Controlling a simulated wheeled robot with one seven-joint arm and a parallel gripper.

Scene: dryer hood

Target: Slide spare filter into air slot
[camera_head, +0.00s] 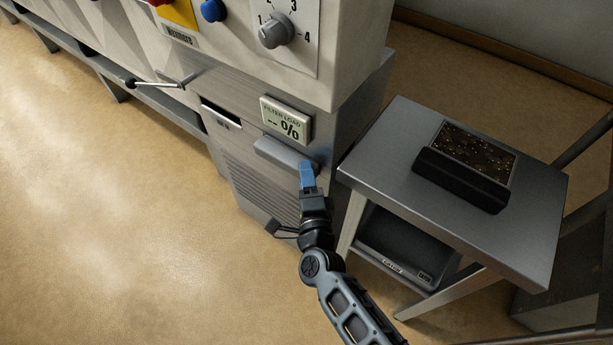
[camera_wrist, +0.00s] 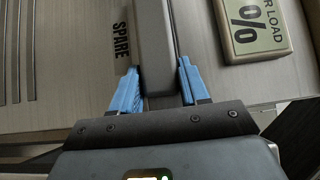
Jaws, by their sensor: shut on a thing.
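The spare filter shows as a long grey bar (camera_head: 281,152) at the machine's front panel, just below the "FILTER LOAD" display; its body behind the bar is hidden. My gripper (camera_head: 307,166) is shut on the bar's right end. In the wrist view the blue fingers (camera_wrist: 157,82) lie on either side of the grey bar (camera_wrist: 154,35). A dark open slot (camera_head: 221,117) is to the left; the "SPARE" label (camera_wrist: 121,42) shows beside the bar in the wrist view.
The display (camera_head: 286,121) reads "-- %". A dirty, speckled filter with a black bar (camera_head: 462,181) lies on the grey side table (camera_head: 385,150). A dark bin (camera_head: 400,250) is on its lower shelf. Vent louvres are below the bar. The floor at left is clear.

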